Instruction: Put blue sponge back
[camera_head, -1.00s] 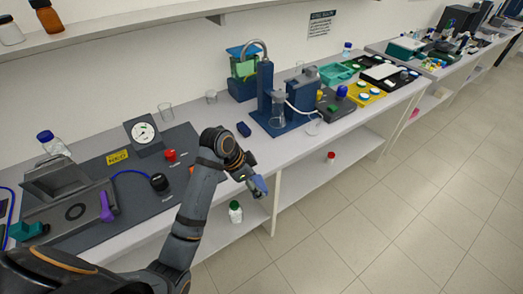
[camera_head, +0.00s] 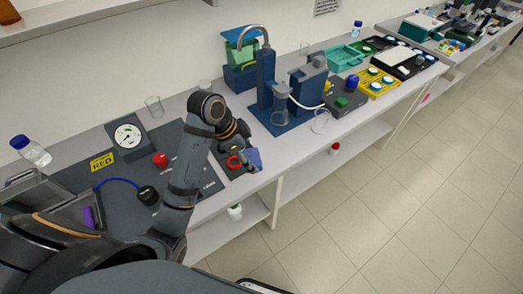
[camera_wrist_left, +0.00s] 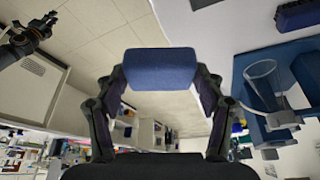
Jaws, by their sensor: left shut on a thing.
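The blue sponge (camera_wrist_left: 160,68) fills the middle of the left wrist view, between both fingers of my left gripper (camera_wrist_left: 160,85). The gripper is shut on it. In the head view my left gripper (camera_head: 247,155) is above the front edge of the bench, and a blue corner of the sponge (camera_head: 255,154) shows at its tips. The rest of the sponge is hidden by the fingers there. My right gripper is not in the head view.
A blue rig (camera_head: 283,120) with glassware stands right of the gripper on the bench (camera_head: 262,178). A gauge (camera_head: 128,137) and red knob (camera_head: 160,160) are left of my arm. A teal tray (camera_head: 343,58) and yellow rack (camera_head: 378,84) stand farther right. The floor in front is clear.

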